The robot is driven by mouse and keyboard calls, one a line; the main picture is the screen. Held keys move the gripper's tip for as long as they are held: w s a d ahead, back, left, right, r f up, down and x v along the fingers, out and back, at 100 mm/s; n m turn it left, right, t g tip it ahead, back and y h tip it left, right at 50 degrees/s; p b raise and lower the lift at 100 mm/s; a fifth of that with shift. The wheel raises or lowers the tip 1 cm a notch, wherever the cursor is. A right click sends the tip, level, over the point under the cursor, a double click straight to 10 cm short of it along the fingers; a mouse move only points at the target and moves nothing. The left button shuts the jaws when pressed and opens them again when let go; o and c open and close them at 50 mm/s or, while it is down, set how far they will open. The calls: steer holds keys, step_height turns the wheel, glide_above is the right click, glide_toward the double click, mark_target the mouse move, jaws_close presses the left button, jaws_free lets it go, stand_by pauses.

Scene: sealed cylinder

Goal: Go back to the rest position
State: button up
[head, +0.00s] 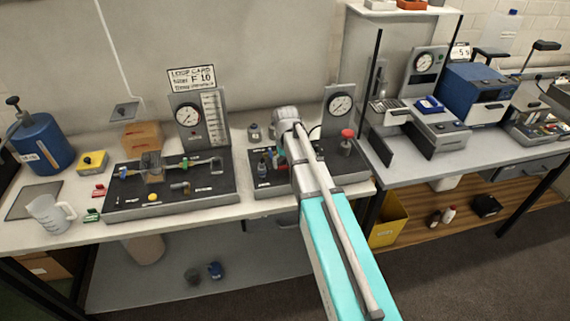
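My arm comes up from the bottom right of the head view, with a teal link and a grey joint at its far end. A slim pale bar runs along the arm, back toward the bottom edge. The arm reaches over the workbench (240,208) and covers part of the right-hand dark fixture board (268,190). No gripper fingers show, so I cannot see whether anything is held.
The left dark fixture board (215,203) has a gauge panel (190,137). Left of it stand a clear jug (48,213) and a blue canister (42,142). A red-topped part (347,135) stands close right of my arm. A yellow bin (388,219) is below.

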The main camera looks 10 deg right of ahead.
stand_by(0.4)
steer(key=s, duration=1.8)
steer(key=shift+s+a, duration=0.15)
steer(key=shift+a, duration=0.1)
